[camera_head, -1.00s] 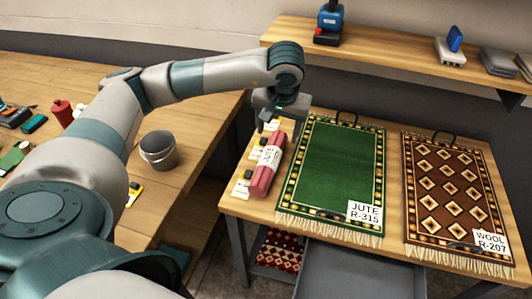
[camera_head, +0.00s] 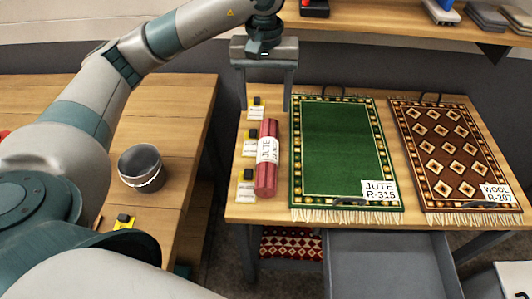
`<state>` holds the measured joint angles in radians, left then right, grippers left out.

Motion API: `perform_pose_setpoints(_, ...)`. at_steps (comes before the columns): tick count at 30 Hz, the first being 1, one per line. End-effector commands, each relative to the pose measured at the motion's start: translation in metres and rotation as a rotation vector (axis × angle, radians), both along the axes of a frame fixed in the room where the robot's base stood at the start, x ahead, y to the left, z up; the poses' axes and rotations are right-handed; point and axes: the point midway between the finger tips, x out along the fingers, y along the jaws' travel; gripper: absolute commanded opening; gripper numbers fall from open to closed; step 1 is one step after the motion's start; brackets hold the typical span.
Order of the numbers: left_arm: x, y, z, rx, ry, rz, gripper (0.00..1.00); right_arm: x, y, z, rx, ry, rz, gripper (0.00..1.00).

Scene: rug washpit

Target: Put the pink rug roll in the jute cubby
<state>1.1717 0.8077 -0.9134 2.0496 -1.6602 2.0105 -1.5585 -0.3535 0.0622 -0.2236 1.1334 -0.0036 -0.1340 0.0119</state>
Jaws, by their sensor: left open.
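The pink rug roll (camera_head: 267,181) lies on the wooden table, its long side running away from me, with a white label band reading JUTE around it. To its right lies a green rug (camera_head: 337,150) with a patterned border and a card (camera_head: 381,191) reading JUTE R-315. I cannot make out a cubby marked jute. My left gripper (camera_head: 265,100) is open and empty, its fingers pointing down, beyond the far end of the roll in the picture. Its height above the table is hard to tell. My right gripper is not in view.
A brown diamond rug (camera_head: 450,150) with a WOOL card lies at right. Small labelled pieces (camera_head: 249,145) line the roll's left side. A grey open tray or drawer (camera_head: 390,265) sits below the table front, beside a red patterned rug (camera_head: 290,244). A bucket (camera_head: 141,167) stands left.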

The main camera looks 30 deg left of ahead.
Motion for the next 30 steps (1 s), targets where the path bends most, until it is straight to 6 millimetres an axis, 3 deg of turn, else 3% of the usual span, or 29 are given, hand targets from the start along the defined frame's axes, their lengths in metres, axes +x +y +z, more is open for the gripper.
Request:
perform_pose_setpoints(8,0.0,0.0,-0.005,0.0,0.002,-0.001,0.64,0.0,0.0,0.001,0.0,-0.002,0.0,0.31)
perform_pose_setpoints(14,-0.001,0.0,-0.021,-0.001,0.004,-0.002,0.64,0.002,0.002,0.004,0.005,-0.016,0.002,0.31)
perform_pose_setpoints(23,-0.001,0.0,-0.059,0.001,0.005,0.001,0.64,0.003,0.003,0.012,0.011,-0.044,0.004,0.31)
perform_pose_setpoints(30,-0.001,-0.001,-0.098,0.0,0.004,-0.001,0.64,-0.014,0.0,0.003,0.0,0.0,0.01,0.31)
